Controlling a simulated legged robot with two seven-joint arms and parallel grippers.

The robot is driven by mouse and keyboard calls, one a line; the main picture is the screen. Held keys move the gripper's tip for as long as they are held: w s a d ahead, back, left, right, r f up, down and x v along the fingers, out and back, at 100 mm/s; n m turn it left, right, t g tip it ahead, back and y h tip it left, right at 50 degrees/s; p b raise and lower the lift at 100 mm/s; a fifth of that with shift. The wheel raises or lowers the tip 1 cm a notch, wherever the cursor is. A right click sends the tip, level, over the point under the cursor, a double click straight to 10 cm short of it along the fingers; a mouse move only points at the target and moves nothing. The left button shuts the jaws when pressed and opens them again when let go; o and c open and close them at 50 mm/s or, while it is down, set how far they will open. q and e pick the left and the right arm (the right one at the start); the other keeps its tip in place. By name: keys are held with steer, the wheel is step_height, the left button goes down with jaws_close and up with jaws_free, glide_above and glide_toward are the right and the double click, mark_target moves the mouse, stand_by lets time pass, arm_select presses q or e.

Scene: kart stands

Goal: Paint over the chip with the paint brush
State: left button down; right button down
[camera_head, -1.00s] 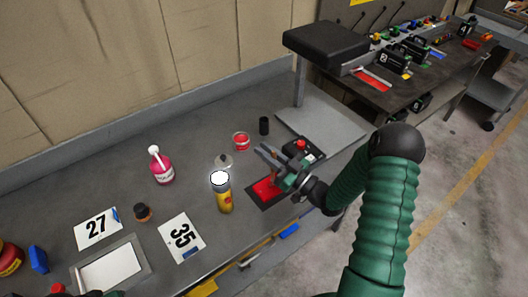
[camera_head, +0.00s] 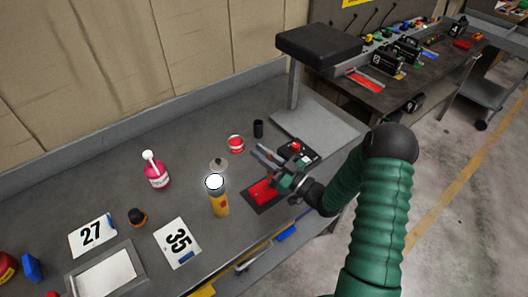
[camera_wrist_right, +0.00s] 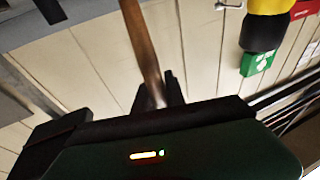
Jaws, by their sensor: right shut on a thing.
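My right gripper (camera_head: 268,157) is above the red panel (camera_head: 262,192), which lies on a dark mat near the table's front edge. In the right wrist view the gripper (camera_wrist_right: 158,95) is shut on the brown wooden handle of the paint brush (camera_wrist_right: 143,48). The bristles are hard to make out in the head view; the brush's lower end seems to be over or on the red panel. I cannot tell whether it touches. The chip itself is too small or hidden to see. My left gripper is not in view.
A lit yellow flashlight (camera_head: 219,203) stands just left of the panel. An open red paint can (camera_head: 236,144), a black cylinder (camera_head: 258,128) and a black box with a red button (camera_head: 296,148) are close by. A pink bottle (camera_head: 156,172) stands farther left.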

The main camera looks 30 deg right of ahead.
steer(key=shift+a, duration=0.3)
steer(key=shift+s+a, duration=0.1)
steer(key=shift+a, duration=0.6)
steer(key=shift+d, duration=0.15)
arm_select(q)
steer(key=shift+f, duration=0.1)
arm_select(e)
steer(key=shift+d, duration=0.7)
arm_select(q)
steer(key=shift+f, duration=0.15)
arm_select(e)
steer(key=shift+d, duration=0.7)
